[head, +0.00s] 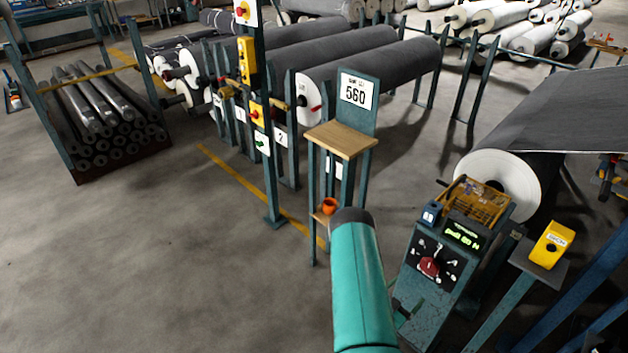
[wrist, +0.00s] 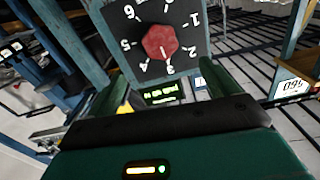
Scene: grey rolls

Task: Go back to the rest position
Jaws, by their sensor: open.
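My gripper (wrist: 158,80) is open and empty in the wrist view, its two dark green fingers spread apart. The dark control panel (wrist: 130,22) with a red knob (wrist: 160,42) and a ring of numbers is ahead of the fingers; the knob is not held. In the head view my teal arm reaches up from the bottom centre, and most of the gripper is hidden by it. The red knob (head: 429,267) sits on the sloping face of the console (head: 430,290), just right of my arm.
The console carries a green-lit display (head: 464,235) and a yellow tray (head: 475,200). A yellow device (head: 551,244) stands on a post at right. A wooden-topped stand (head: 341,138) with an orange cup (head: 329,206) is behind my arm. Floor at left (head: 130,270) is clear.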

